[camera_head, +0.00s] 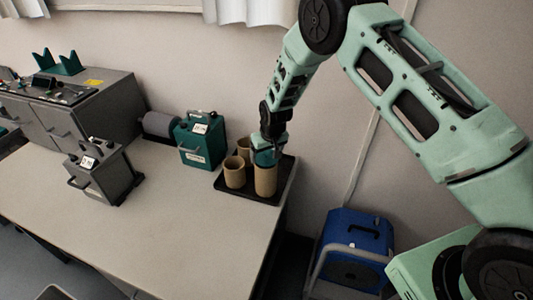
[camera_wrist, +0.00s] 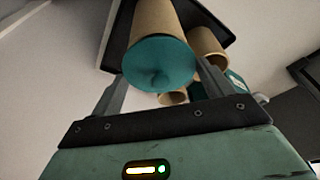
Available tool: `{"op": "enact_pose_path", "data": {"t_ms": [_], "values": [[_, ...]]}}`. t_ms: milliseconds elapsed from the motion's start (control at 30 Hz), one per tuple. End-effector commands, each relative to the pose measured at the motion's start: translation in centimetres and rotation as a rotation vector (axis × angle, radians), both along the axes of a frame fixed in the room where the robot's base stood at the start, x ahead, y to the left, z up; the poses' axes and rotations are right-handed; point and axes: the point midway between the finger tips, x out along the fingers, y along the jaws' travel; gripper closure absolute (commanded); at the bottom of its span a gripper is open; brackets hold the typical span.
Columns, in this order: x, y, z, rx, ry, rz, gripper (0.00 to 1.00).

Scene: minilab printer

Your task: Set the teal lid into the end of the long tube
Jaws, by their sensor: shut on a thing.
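The long tan tube (camera_head: 265,181) stands upright at the right side of the black tray (camera_head: 246,197). The teal lid (camera_head: 265,157) is at its top end, under my gripper (camera_head: 268,150). In the wrist view the round teal lid (camera_wrist: 160,66) covers the end of the long tube (camera_wrist: 155,20), in line with it. My gripper (camera_wrist: 162,78) has one finger on each side of the lid and is shut on it. The lid hides the tube's mouth, so I cannot tell how deep it sits.
Two shorter open tan tubes (camera_head: 234,174) (camera_head: 243,147) stand close by on the tray. A teal box (camera_head: 200,143) with a handle is left of the tray. A grey box (camera_head: 100,172) stands further left. The front of the table (camera_head: 180,225) is clear.

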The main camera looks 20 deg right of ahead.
Motion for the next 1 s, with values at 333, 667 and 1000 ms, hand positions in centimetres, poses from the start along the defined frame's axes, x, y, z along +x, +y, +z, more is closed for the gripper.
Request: {"op": "enact_pose_path", "data": {"t_ms": [333,667,1000], "values": [[0.01,0.00,-0.02,0.000,0.000,0.000,0.42],[0.01,0.00,-0.43,0.000,0.000,0.000,0.42],[0.00,0.00,-0.49,0.000,0.000,0.000,0.42]]}}
